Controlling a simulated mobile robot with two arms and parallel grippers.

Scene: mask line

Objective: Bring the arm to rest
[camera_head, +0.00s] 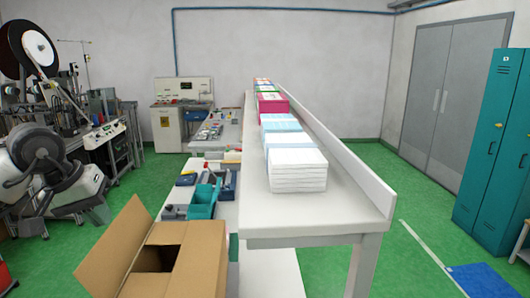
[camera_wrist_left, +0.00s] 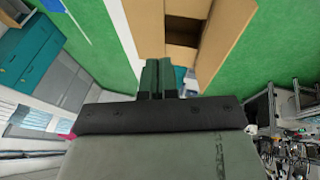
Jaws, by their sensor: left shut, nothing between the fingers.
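My left gripper (camera_wrist_left: 160,78) shows in the left wrist view, with its two dark fingers side by side. It is shut and I see nothing held between the fingers. The wrist view is upside down, and the fingers point toward the open cardboard box (camera_wrist_left: 209,28) at the top of it. I cannot tell how far apart the fingertips and the box are. My right gripper is in neither view.
The open cardboard box (camera_head: 190,262) stands close in front. A long white shelf (camera_head: 338,212) carries stacks of packs (camera_head: 295,170). Blue bins and tools lie on the lower bench. Green floor is open right of the shelf.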

